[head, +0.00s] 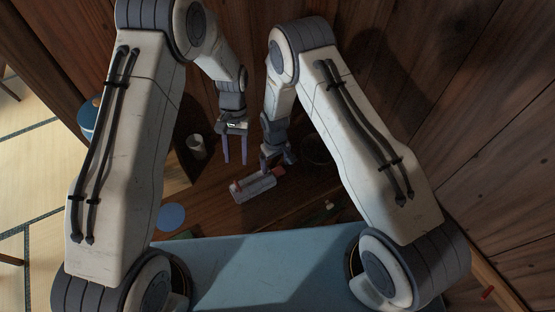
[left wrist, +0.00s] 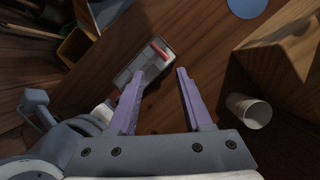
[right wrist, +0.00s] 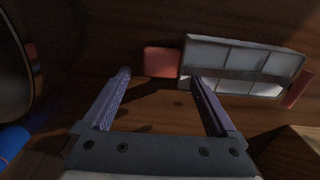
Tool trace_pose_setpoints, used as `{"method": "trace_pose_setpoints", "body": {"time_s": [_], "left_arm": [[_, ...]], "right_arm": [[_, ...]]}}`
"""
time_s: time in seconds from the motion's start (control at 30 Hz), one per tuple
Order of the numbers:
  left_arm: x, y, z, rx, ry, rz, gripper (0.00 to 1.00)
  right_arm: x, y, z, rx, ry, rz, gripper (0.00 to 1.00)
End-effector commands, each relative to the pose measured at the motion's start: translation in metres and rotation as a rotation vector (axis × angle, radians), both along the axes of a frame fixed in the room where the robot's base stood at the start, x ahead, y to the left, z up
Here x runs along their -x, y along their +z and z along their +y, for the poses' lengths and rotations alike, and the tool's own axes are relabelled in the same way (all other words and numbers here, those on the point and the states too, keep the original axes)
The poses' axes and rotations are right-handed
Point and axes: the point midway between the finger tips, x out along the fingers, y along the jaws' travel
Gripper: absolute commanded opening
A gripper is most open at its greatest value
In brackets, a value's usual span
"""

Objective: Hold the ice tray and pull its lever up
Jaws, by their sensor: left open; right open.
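The ice tray (head: 255,188) is pale grey with a row of compartments and lies on the wooden tabletop. It has a red piece at each end; I cannot tell which is the lever. My right gripper (head: 274,164) is open and empty near the tray's right end. In the right wrist view, one red end piece (right wrist: 162,62) lies ahead between the open fingertips (right wrist: 160,76), and the tray (right wrist: 228,52) extends right, partly behind a finger. My left gripper (head: 236,162) is open and empty, behind the tray's left part. The tray also shows beyond its fingers in the left wrist view (left wrist: 143,66).
A white cup (head: 196,147) stands left of the tray. A flat blue disc (head: 171,217) lies at the front left. A dark round vessel (head: 316,150) is right of my right gripper. A small greenish item (head: 328,206) lies at the front right.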

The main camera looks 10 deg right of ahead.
Motion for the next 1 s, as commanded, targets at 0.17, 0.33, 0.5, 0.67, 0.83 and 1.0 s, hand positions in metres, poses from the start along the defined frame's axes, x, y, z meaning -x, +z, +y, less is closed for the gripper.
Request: {"method": "trace_pose_setpoints", "body": {"time_s": [0.17, 0.33, 0.5, 0.67, 0.83, 1.0], "left_arm": [[0.0, 0.0, 0.0, 0.0, 0.0, 0.0, 0.5], [0.0, 0.0, 0.0, 0.0, 0.0, 0.0, 0.5], [0.0, 0.0, 0.0, 0.0, 0.0, 0.0, 0.45], [-0.002, 0.003, 0.011, 0.002, 0.192, 0.007, 0.45], [-0.008, 0.009, 0.028, 0.005, 0.566, 0.032, 0.45], [-0.005, 0.001, 0.03, 0.002, 0.688, 0.048, 0.45]], "right_arm": [[0.0, 0.0, 0.0, 0.0, 0.0, 0.0, 0.93], [0.0, 0.0, 0.0, 0.0, 0.0, 0.0, 0.36], [0.0, 0.0, 0.0, 0.0, 0.0, 0.0, 0.0], [0.0, 0.0, 0.0, 0.0, 0.0, 0.001, 0.0], [0.0, 0.0, 0.0, 0.0, 0.0, 0.001, 0.0], [0.0, 0.0, 0.0, 0.0, 0.0, 0.001, 0.0]]}}
